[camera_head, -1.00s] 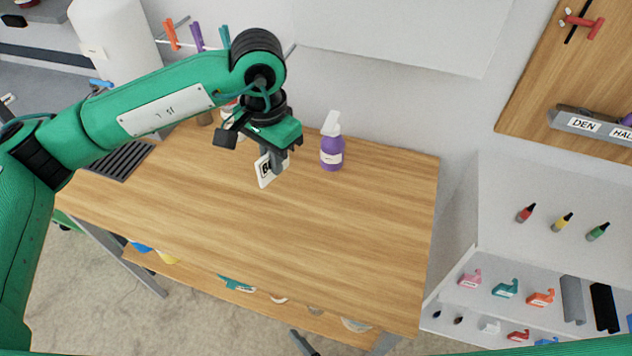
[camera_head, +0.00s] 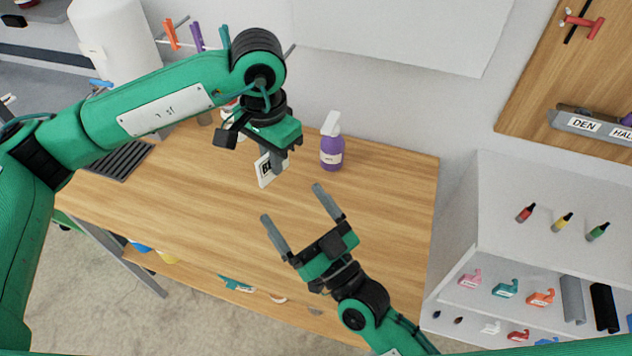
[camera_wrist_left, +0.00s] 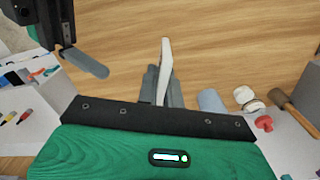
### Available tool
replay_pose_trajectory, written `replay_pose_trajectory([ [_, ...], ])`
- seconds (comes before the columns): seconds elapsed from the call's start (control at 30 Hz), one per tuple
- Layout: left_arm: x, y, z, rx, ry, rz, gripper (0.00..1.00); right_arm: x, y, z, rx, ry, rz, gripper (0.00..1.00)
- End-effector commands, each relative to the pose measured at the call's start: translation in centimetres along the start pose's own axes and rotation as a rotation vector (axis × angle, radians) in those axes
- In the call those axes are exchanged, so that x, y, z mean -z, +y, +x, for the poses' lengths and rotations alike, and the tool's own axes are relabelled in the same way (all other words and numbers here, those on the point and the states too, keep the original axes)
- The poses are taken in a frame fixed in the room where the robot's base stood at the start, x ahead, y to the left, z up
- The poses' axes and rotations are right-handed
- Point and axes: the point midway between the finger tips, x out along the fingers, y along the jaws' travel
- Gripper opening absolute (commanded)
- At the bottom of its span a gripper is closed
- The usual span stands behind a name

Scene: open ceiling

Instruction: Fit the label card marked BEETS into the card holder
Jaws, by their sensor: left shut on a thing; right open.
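My left gripper (camera_head: 272,160) is shut on a white label card (camera_head: 266,173) with dark lettering. The gripper covers most of the word, and only its first letter or so shows. The card is held upright above the wooden table; in the left wrist view the card (camera_wrist_left: 166,68) shows almost edge-on between the fingers. My right gripper (camera_head: 292,219) is open and empty over the table, below and to the right of the card. One finger of it also shows in the left wrist view. I cannot make out an empty card holder.
The wooden table (camera_head: 380,220) is mostly bare. A purple spray bottle (camera_head: 331,152) stands near its back edge, right of the left gripper. A white shelf unit (camera_head: 510,240) with small items stands right. A grey rail (camera_head: 592,126) on the wall board bears cards reading DEN and HAL.

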Motion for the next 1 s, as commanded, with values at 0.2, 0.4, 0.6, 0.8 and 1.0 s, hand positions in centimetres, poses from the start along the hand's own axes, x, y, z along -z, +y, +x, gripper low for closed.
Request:
replay_pose_trajectory([
  [0.2,0.0,0.0,0.0,0.000,0.000,0.000,0.00,2.5,0.9,1.7,0.140,-0.150,-0.026,0.94],
  [0.4,0.0,0.0,0.0,0.000,0.000,0.000,0.00,4.2,1.8,2.0,0.202,-0.295,-0.057,0.94],
  [0.6,0.0,0.0,0.0,0.000,0.000,0.000,0.00,5.2,2.6,1.9,0.215,-0.389,-0.078,0.94],
  [0.8,0.0,0.0,0.0,0.000,0.000,0.000,0.00,5.2,2.7,2.3,0.214,-0.415,-0.084,0.94],
  [1.0,0.0,0.0,0.0,0.000,0.000,0.000,0.00,4.2,2.2,4.5,0.214,-0.414,-0.082,0.94],
])
